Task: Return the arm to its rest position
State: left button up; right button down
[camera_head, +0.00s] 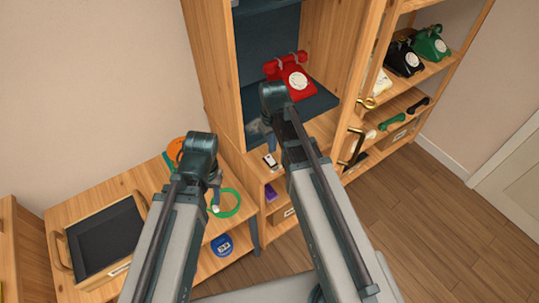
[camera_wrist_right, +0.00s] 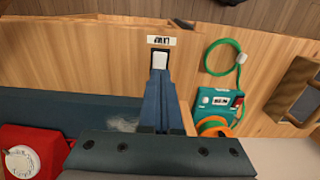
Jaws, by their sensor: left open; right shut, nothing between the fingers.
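My right arm reaches up to the open wooden cabinet (camera_head: 213,70). Its gripper (camera_head: 270,146) points down in front of the cabinet's dark lower shelf. In the right wrist view the two fingers (camera_wrist_right: 161,88) are together with nothing held. A small white item (camera_wrist_right: 160,61) shows just beyond the fingertips; whether they touch it I cannot tell. My left gripper (camera_head: 215,204) is lower left, over the side table by a green ring of cable (camera_head: 229,193). It is open, its fingers partly hidden by the wrist.
A red dial phone (camera_head: 290,78) sits in the cabinet, close behind my right wrist; it also shows in the wrist view (camera_wrist_right: 33,148). A dark-bottomed wooden tray (camera_head: 105,238) lies on the table. Black (camera_head: 403,60) and green (camera_head: 430,44) phones stand on right shelves. The right floor is clear.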

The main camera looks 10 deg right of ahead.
jog(key=shift+r, duration=0.5)
jog(key=s+a+h, duration=0.1)
jog(key=s+a, duration=0.9)
jog(key=s, duration=0.4)
jog(key=shift+s+a, duration=0.2)
jog(key=shift+a, duration=0.05)
